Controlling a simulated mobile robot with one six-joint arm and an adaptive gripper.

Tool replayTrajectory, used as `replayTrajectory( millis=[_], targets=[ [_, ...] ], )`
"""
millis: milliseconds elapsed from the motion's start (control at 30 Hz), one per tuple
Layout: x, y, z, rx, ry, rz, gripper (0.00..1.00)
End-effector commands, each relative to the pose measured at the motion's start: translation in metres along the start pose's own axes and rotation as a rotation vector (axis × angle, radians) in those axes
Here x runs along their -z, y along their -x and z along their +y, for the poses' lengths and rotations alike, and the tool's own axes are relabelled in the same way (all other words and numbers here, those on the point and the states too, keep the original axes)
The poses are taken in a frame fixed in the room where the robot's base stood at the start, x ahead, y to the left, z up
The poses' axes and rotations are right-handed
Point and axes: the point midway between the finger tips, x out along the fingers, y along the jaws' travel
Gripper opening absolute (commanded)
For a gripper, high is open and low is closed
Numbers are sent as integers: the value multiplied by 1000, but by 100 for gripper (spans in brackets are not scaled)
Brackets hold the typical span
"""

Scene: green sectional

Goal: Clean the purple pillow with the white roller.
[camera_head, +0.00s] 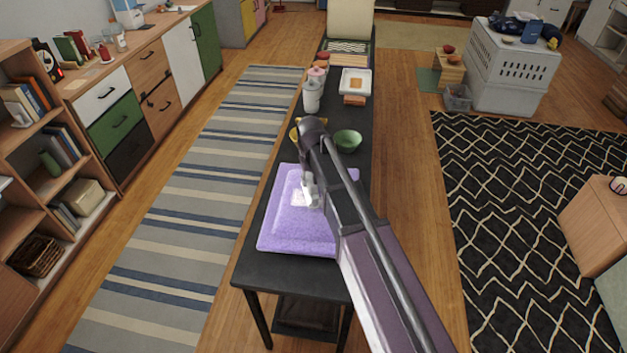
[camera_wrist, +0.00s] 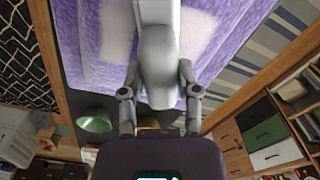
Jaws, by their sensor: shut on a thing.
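The purple pillow (camera_head: 287,232) lies near the front end of the long black table (camera_head: 262,283), and it fills the top of the wrist view (camera_wrist: 225,30). Pale whitish patches show on its surface. The white roller (camera_wrist: 158,65) is between the fingers of my gripper (camera_wrist: 158,80), which is shut on its handle. In the head view, my gripper (camera_head: 311,183) is over the pillow, with part of the white roller (camera_head: 309,194) showing. My arm hides part of the pillow's right side. I cannot tell whether the roller touches the pillow.
A green bowl (camera_head: 348,139) and a partly hidden yellow item (camera_head: 294,134) stand behind the pillow. A lidded jar (camera_head: 312,97) and a white tray (camera_head: 356,81) are farther back. A striped rug (camera_head: 190,220) lies left, a black patterned rug (camera_head: 510,230) right.

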Motion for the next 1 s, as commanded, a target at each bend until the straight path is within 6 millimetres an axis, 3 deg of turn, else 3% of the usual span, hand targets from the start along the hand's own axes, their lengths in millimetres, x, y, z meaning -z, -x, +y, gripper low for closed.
replayTrajectory(
  millis=[400,1000],
  targets=[
    [10,1,-24,1,1,1,0],
    [12,1,-30,0,-1,0,0]
  ],
)
